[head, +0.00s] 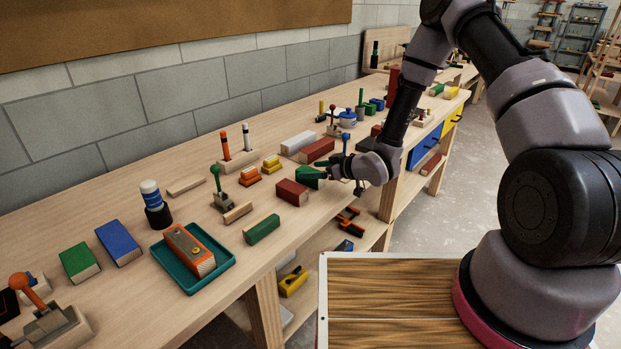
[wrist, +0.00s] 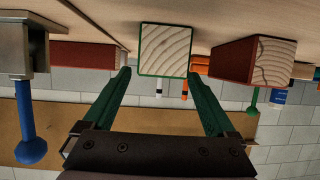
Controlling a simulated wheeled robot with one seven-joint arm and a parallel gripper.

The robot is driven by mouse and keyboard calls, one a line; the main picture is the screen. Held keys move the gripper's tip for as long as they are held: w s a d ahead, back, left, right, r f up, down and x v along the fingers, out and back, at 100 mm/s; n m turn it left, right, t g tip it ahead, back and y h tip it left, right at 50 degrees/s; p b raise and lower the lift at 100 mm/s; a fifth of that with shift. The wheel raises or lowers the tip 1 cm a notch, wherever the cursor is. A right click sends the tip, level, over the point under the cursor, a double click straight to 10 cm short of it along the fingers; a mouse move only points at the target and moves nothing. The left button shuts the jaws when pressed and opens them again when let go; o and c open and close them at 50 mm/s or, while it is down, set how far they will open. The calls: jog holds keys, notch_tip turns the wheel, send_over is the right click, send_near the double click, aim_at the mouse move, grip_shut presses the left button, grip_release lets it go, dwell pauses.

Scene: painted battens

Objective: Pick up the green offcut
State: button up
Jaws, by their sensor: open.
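The green offcut (head: 307,172) is a small block with green painted sides, lying on the bench. The wrist view is upside down and shows its pale end grain framed in green (wrist: 165,50), facing my gripper. My gripper (head: 322,177) is low over the bench, coming from the right at the offcut. In the wrist view its two green fingers (wrist: 159,74) are spread and empty, one tip on each side of the offcut's end. Gaps show at both sides, and I see no contact. The offcut's far part is hidden.
A red block (head: 292,192) lies close beside the offcut and shows in the wrist view (wrist: 262,62). Another red block (head: 317,151) lies behind. A blue-knobbed lever (wrist: 30,130) stands close to my gripper. Another green block (head: 262,229) lies nearer on the bench.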

aim_at(304, 169)
jog(key=x, duration=0.4)
jog(key=shift+w+a, duration=0.15)
jog(key=shift+a, duration=0.05)
grip_shut()
jog(key=shift+r, duration=0.1)
